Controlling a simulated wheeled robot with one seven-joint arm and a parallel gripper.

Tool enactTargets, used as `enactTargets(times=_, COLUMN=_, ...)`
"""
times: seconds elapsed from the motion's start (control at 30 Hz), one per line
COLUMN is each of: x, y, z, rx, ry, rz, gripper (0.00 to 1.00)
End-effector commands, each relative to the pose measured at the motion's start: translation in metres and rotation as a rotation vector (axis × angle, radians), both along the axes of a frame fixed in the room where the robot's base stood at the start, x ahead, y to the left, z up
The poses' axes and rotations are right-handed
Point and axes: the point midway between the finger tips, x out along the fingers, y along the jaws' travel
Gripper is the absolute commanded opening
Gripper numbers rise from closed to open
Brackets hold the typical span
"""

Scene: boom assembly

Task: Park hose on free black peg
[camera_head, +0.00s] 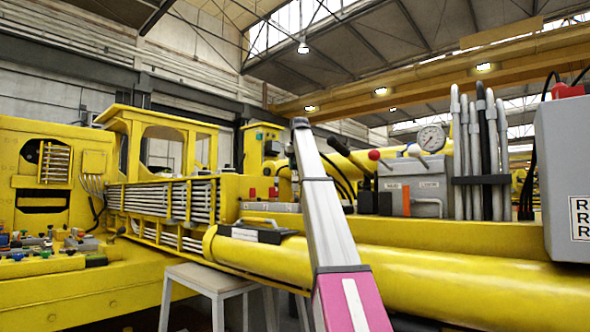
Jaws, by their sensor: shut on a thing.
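My arm (332,229), silver-white with a magenta section, rises from the bottom centre and covers part of the yellow machine behind it. I cannot make out my gripper; its jaws do not show. Thin black curved hoses (338,178) show just right of the arm. Other black hoses (549,88) loop above the grey box at the far right. Which one is the task's hose I cannot tell. No free black peg can be clearly picked out; dark upright parts (366,172) stand near the red-knobbed lever.
A long yellow boom tube (450,280) crosses the lower right. A pressure gauge (431,138), grey pipes (457,150) and a grey box (565,180) stand at right. A light stool (205,277) stands below left. A cluttered yellow bench (40,268) is at left.

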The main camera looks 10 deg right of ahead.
Motion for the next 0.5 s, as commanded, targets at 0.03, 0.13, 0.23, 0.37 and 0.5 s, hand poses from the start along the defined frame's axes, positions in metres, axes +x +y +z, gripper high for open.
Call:
enactTargets(times=0.03, x=0.0, y=0.0, z=0.002, rx=0.0, ry=0.0, rz=0.0, gripper=0.0)
enactTargets(times=0.13, x=0.001, y=0.0, z=0.006, rx=0.0, ry=0.0, rz=0.0, gripper=0.0)
enactTargets(times=0.23, x=0.001, y=0.0, z=0.009, rx=0.0, ry=0.0, rz=0.0, gripper=0.0)
enactTargets(times=0.37, x=0.001, y=0.0, z=0.013, rx=0.0, ry=0.0, rz=0.0, gripper=0.0)
enactTargets(times=0.5, x=0.0, y=0.0, z=0.018, rx=0.0, ry=0.0, rz=0.0, gripper=0.0)
